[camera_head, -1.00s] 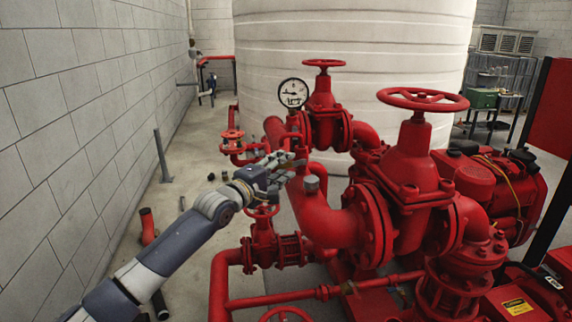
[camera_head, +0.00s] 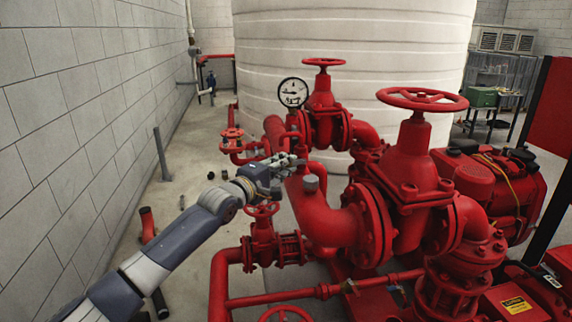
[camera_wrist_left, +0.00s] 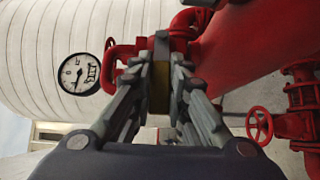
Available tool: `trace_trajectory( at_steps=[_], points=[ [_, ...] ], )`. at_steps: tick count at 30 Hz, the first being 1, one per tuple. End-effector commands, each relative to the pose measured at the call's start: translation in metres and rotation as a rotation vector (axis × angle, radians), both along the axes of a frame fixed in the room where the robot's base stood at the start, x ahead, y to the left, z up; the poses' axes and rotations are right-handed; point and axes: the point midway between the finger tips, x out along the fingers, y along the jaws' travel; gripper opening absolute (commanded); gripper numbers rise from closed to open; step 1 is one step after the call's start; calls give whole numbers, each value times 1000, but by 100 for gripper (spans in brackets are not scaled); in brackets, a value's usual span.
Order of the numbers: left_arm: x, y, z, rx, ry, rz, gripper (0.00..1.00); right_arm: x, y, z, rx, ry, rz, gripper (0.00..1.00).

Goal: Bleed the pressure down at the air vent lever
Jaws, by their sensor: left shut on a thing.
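My left gripper (camera_head: 291,162) reaches in from the left to the top of the red pipework, below the pressure gauge (camera_head: 292,92). In the left wrist view its fingers (camera_wrist_left: 160,95) are closed around a narrow grey and yellowish piece, which looks like the air vent lever (camera_wrist_left: 160,75). The fingers hide most of this piece, and in the head view I cannot make it out. The white round gauge also shows in the left wrist view (camera_wrist_left: 79,73), left of the fingers. My right gripper is not in view.
A large red valve with a handwheel (camera_head: 422,99) stands to the right. A smaller handwheel (camera_head: 323,62) is behind the gripper. A red handwheel (camera_head: 262,209) sits just below my left wrist. A white tank (camera_head: 350,40) fills the back. The floor at left is mostly open.

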Motion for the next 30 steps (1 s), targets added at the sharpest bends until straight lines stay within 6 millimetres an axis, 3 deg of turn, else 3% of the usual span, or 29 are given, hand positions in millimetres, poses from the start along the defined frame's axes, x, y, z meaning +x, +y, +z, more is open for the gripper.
trace_trajectory(
  at_steps=[8,21,30],
  points=[
    [0,0,15,105,21,0,0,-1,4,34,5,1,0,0],
    [1,-6,33,403,81,-1,0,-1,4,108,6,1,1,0],
    [3,-9,37,543,106,0,0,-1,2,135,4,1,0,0]
  ],
)
